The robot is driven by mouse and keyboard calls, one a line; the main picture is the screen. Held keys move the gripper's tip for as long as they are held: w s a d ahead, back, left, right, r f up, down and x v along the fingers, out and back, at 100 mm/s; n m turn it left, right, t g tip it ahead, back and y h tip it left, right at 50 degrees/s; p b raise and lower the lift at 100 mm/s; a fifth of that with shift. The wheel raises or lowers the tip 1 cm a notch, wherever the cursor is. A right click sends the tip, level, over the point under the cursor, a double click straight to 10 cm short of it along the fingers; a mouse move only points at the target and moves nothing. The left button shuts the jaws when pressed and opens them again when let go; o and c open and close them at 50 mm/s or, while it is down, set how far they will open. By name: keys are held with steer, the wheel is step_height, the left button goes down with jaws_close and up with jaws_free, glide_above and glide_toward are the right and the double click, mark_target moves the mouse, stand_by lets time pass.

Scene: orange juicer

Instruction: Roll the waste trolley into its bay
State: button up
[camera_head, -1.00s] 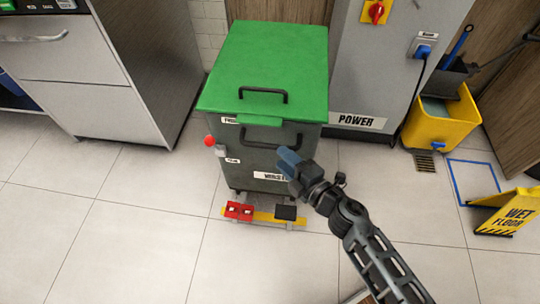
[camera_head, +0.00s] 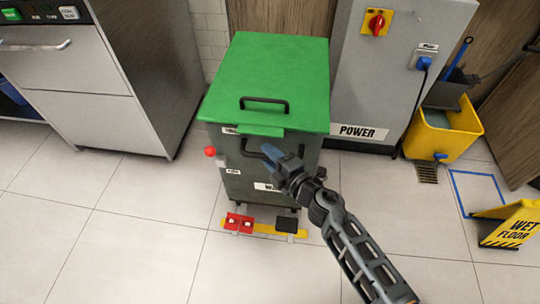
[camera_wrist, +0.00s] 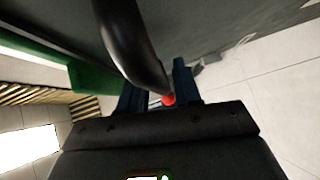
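The waste trolley (camera_head: 238,186) is a dark grey bin with a green lid, standing upright between a steel appliance and a grey cabinet. A black lid handle (camera_head: 263,100) is on top. A black push handle (camera_head: 245,148) is on its front, partly hidden by my gripper. A red knob (camera_head: 210,151) is at its left front. My gripper (camera_head: 270,156) is at the push handle. In the wrist view my gripper's fingers (camera_wrist: 158,85) stand apart, with the handle (camera_wrist: 128,45) reaching down to the gap between them. Contact with the handle cannot be told.
A yellow bar (camera_head: 265,230) with a red pedal (camera_head: 238,222) and a black pedal (camera_head: 286,224) is at the trolley's foot. A cabinet marked POWER (camera_head: 390,80), a yellow mop bucket (camera_head: 440,135) and a wet-floor sign (camera_head: 512,226) stand right. The left floor is clear.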

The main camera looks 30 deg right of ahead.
jaws_close()
stand_by(0.3)
